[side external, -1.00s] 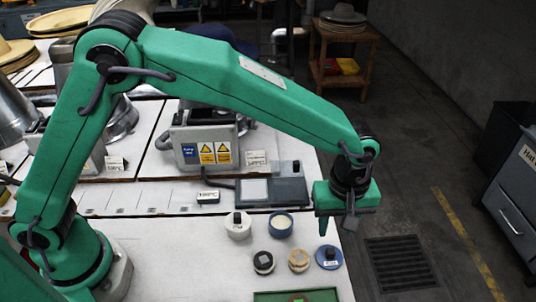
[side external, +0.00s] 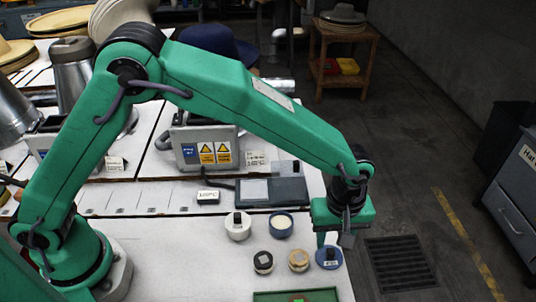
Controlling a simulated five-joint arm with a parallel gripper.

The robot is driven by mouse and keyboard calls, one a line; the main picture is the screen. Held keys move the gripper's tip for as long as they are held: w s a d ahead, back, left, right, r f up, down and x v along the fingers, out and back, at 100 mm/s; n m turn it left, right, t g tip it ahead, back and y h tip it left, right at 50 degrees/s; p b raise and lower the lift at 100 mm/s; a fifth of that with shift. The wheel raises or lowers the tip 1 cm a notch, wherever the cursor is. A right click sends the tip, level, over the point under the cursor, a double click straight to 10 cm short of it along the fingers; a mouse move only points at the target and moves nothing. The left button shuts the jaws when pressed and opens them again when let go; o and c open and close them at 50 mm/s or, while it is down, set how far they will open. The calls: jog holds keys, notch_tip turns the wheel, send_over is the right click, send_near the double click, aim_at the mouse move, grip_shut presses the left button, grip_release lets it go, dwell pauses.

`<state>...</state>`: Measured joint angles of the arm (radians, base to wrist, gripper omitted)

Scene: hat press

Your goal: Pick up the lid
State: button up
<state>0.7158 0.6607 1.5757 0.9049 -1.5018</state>
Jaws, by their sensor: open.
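A round blue lid (side external: 329,262) with a dark knob and a small pale label lies on the white table near its right edge. My gripper (side external: 334,241) points down with its jaws open and empty. Its fingertips are just above the lid's knob in the picture and partly cover the lid's far side. Whether the fingers are beside the knob or still above it I cannot tell. An open blue pot (side external: 279,230) with cream-coloured contents stands behind and left of the lid.
A tan-topped jar (side external: 299,262) stands close left of the lid, with a dark-topped jar (side external: 263,263) beyond it. A white jar (side external: 237,233) stands farther left. A green tray (side external: 268,297) lies in front. A dark flat device (side external: 272,192) lies behind the pot.

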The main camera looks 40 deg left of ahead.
aim_at(331, 250)
jog(key=shift+f, duration=1.95)
grip_shut()
